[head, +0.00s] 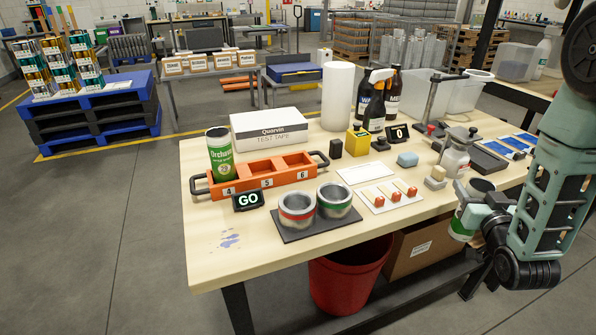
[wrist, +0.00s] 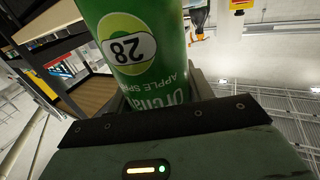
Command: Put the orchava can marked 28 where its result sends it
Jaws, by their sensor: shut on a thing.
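My gripper (head: 480,217) is at the table's right front edge, shut on a green and white can (head: 461,228). In the wrist view the held can (wrist: 140,45) shows the number 28 in a white oval and part of the name Orchava, upside down. Another green Orchava can (head: 219,155) stands in compartment 4 of the orange rack (head: 262,183); compartments 5 and 6 look empty. A display (head: 248,201) before the rack reads GO. Two metal cups stand on a dark mat, one with a red band (head: 297,210), one with a green band (head: 336,200).
A red bin (head: 345,280) and a cardboard box (head: 418,248) stand below the table's front edge. A card (head: 389,197) with red-tipped pieces, bottles, a clamp stand (head: 432,105) and a small display (head: 399,133) crowd the right. The front left tabletop is clear except for purple smudges.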

